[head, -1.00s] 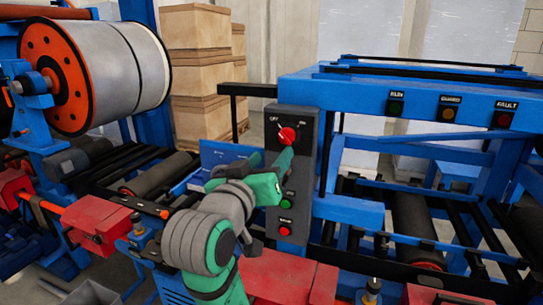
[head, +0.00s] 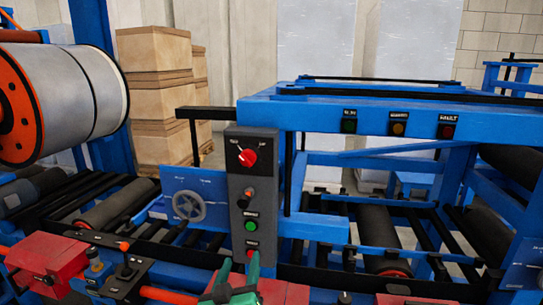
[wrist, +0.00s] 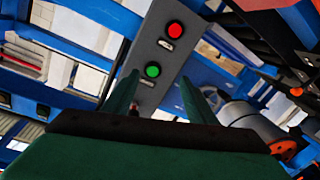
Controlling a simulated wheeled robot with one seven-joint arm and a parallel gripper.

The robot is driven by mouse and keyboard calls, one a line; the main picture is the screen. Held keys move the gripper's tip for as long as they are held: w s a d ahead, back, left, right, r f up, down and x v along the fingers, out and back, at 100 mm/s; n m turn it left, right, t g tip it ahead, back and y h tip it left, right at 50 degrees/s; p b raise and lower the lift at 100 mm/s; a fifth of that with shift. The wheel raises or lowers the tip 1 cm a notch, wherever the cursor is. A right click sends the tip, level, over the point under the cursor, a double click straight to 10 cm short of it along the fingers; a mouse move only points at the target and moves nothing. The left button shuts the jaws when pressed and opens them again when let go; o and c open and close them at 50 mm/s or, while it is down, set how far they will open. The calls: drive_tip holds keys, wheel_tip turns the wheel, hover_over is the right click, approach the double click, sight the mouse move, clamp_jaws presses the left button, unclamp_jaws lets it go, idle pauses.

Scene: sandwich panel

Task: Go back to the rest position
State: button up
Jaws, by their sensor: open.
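My gripper (head: 238,270) is at the bottom of the head view, low in front of the grey control panel (head: 263,185). Its two green fingers are apart with nothing between them. In the wrist view the fingers of my gripper (wrist: 158,77) frame the panel, which shows there tilted, with a red button (wrist: 175,30) and a green button (wrist: 152,71). In the head view the panel has a red rotary knob (head: 247,158) at its top and a green button (head: 250,226) lower down. The gripper appears apart from the panel.
A blue plate with a grey handwheel (head: 188,206) is left of the panel. Blue machine frames with rollers (head: 380,240) stand right of it. Red blocks (head: 47,262) and a large reel (head: 65,100) are at the left. Stacked boxes (head: 155,95) are behind.

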drive_tip(key=s+d+f+g+y, duration=0.1)
drive_tip(key=s+d+f, duration=0.1)
drive_tip(key=s+f, duration=0.85)
drive_tip(key=s+d+f+y, duration=0.1)
drive_tip(key=s+f, duration=0.6)
drive_tip(key=f, duration=0.6)
drive_tip(key=s+d+f+m, duration=0.1)
drive_tip(key=s+d, duration=0.1)
drive_tip(key=s, duration=1)
drive_tip(key=s+d+f+m, duration=0.1)
drive_tip(key=s+d+m, duration=0.1)
drive_tip(key=s, duration=1.1)
drive_tip(key=shift+s+d+f+g+h, duration=0.3)
drive_tip(key=shift+d+f+g+h, duration=0.05)
drive_tip(key=shift+g+h, duration=0.05)
